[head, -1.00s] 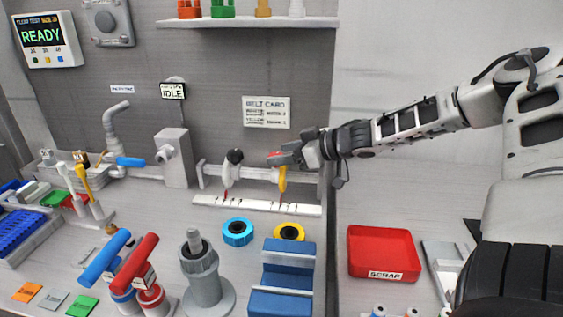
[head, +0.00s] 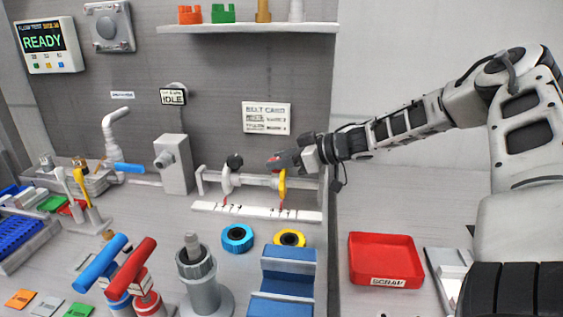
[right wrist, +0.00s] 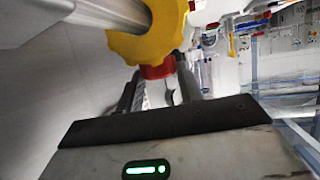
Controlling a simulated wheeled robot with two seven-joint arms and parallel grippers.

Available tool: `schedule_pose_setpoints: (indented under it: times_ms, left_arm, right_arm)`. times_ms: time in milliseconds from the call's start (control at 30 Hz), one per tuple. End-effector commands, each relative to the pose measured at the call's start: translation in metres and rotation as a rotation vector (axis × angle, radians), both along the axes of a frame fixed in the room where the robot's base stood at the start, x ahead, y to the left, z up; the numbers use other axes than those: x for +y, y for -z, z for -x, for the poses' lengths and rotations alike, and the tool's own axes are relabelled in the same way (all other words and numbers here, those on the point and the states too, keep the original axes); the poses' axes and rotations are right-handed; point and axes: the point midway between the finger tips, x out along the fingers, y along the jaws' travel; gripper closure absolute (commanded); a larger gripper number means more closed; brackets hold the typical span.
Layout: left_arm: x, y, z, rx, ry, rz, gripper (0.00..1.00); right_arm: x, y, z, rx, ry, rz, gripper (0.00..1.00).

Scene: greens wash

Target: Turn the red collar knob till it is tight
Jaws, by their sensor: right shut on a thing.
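The red collar knob (right wrist: 157,71) sits under the yellow collar (right wrist: 150,38) in the right wrist view. In the head view the yellow collar (head: 282,186) is on the right part of a pale horizontal rail, with a bit of red (head: 273,159) beside my gripper. My right gripper (head: 280,161) reaches in from the right at the collar. It is shut on the red knob, with its fingers (right wrist: 158,85) on either side of it in the wrist view. The gripper partly hides the knob in the head view. My left gripper is not in view.
A white collar (head: 227,181) with a black knob (head: 235,161) sits on the same rail, to the left. A white scale strip (head: 256,212) lies below. A shelf (head: 247,28) is above. A red scrap tray (head: 385,260) stands at the right.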

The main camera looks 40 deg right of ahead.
Motion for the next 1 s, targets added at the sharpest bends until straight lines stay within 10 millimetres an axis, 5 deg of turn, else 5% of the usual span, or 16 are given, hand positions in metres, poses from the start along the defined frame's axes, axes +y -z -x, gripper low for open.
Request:
schedule_pose_setpoints:
  times_ms: [133, 533, 567, 600, 1000]
  left_arm:
    - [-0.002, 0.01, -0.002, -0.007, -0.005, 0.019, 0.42]
    - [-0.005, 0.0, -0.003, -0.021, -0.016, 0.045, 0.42]
    - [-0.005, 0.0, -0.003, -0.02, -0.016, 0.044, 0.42]
    - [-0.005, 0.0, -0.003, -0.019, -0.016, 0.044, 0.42]
    - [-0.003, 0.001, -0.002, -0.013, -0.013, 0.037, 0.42]
  right_arm:
    - [-0.002, 0.003, -0.002, -0.003, -0.088, 0.006, 0.86]
    - [-0.002, -0.001, -0.001, 0.003, -0.127, 0.003, 0.86]
    - [-0.002, -0.001, -0.001, 0.003, -0.127, 0.003, 0.55]
    - [-0.002, -0.001, -0.001, 0.002, -0.127, 0.002, 0.44]
    - [-0.004, -0.004, 0.002, 0.001, -0.125, 0.001, 0.42]
